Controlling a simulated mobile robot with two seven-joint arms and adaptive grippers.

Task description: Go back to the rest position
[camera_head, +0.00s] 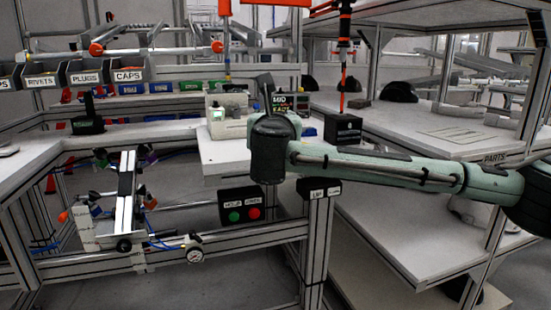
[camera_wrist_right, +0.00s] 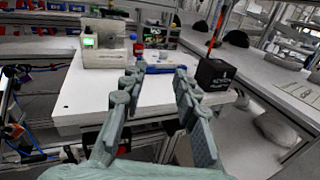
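My right arm reaches in from the right in the head view and bends at a dark joint above the small white table (camera_head: 215,160). In the right wrist view my right gripper (camera_wrist_right: 158,78) points toward that table with its two fingers apart and nothing between them. Its fingers are not clear in the head view. My left gripper is in neither view. Dark helmet shells (camera_head: 398,92) lie on the right-hand shelf, apart from my gripper; one also shows in the right wrist view (camera_wrist_right: 238,38).
A white device with a green screen (camera_wrist_right: 105,43), a blue object (camera_wrist_right: 160,67) and a black box (camera_wrist_right: 214,74) stand on the table. A button box (camera_head: 241,205) hangs below. Labelled bins (camera_head: 84,76) are at left. Shelves (camera_head: 440,130) lie close under my right arm.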

